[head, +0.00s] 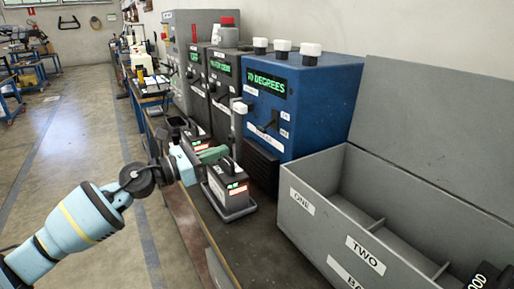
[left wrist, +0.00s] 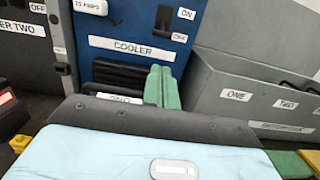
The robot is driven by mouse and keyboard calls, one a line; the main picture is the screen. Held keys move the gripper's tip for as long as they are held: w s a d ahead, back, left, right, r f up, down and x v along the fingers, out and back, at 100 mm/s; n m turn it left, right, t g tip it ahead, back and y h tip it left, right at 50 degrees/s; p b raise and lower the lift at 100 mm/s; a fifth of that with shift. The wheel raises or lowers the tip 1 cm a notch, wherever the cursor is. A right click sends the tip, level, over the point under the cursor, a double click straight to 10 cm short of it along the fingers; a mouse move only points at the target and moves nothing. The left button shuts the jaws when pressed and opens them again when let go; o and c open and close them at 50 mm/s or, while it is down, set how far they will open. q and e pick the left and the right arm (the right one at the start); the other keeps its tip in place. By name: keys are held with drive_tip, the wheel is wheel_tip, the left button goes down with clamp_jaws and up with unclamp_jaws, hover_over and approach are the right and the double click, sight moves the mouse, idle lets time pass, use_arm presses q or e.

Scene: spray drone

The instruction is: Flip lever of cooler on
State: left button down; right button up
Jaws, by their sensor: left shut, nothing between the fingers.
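The cooler is the blue box (head: 335,95) with a green "70 DEGREES" display. In the left wrist view its blue front (left wrist: 95,40) carries the "COOLER" label. Its black lever (head: 270,124) sits beside the ON and OFF labels; it also shows in the left wrist view (left wrist: 163,19). I cannot tell clearly which label the lever is at. My left gripper (head: 214,154) has green fingers, which are shut and empty in front of the cooler, below and apart from the lever. The fingers also show in the left wrist view (left wrist: 160,86). My right gripper is not in view.
A black battery-like box (head: 228,184) stands on a small tray below my left gripper. A grey bin (head: 330,225) with labelled compartments is at the right. Grey machines (head: 222,85) stand left of the cooler. The floor (head: 75,130) at left is open.

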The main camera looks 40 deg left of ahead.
use_arm(q)
drive_tip(key=shift+a, duration=0.15)
drive_tip(key=shift+w, duration=0.1)
drive_tip(key=shift+w+d+r, duration=0.15)
drive_tip(key=shift+w+d, duration=0.05)
drive_tip(key=shift+w, duration=0.2)
drive_tip(key=p+x, duration=0.2)
drive_tip(key=x, duration=0.7)
idle(0.4)
drive_tip(key=shift+s+r+p, duration=0.1)
drive_tip(key=shift+r+p, duration=0.05)
drive_tip(key=shift+p, duration=0.45)
